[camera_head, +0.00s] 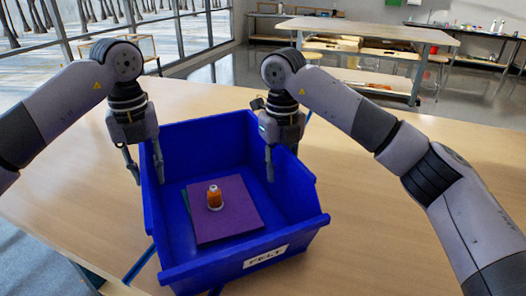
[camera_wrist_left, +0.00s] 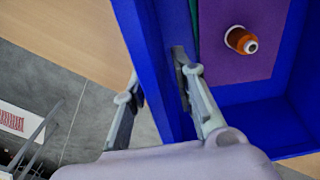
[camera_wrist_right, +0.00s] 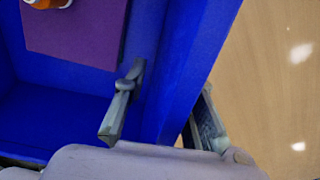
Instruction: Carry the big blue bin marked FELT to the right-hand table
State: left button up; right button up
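The big blue bin (camera_head: 182,273), with a white FELT label (camera_head: 265,257) on its front, sits on the wooden table. A purple felt sheet (camera_head: 240,210) and an orange spool with a white top (camera_head: 214,198) lie inside. My left gripper (camera_head: 144,170) is open astride the bin's left wall, one finger inside and one outside; the left wrist view (camera_wrist_left: 160,85) shows a gap outside the wall. My right gripper (camera_head: 277,165) is open astride the right wall; its outer finger is hidden in the head view but shows in the right wrist view (camera_wrist_right: 168,95).
The wooden table (camera_head: 400,215) is clear to the right of the bin. Another table (camera_head: 370,32) with shelves stands at the back right, across grey floor. A bench (camera_head: 495,33) lines the far wall. Large windows (camera_head: 185,30) are at the left.

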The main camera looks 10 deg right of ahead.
aim_at(281, 146)
pick_arm(q)
notch_tip(281, 146, up, 8)
jog(key=shift+r, duration=0.1)
pick_arm(e)
notch_tip(281, 146, up, 12)
dwell(0.5)
pick_arm(q)
jog(key=shift+r, duration=0.1)
pick_arm(e)
jog(key=shift+r, duration=0.1)
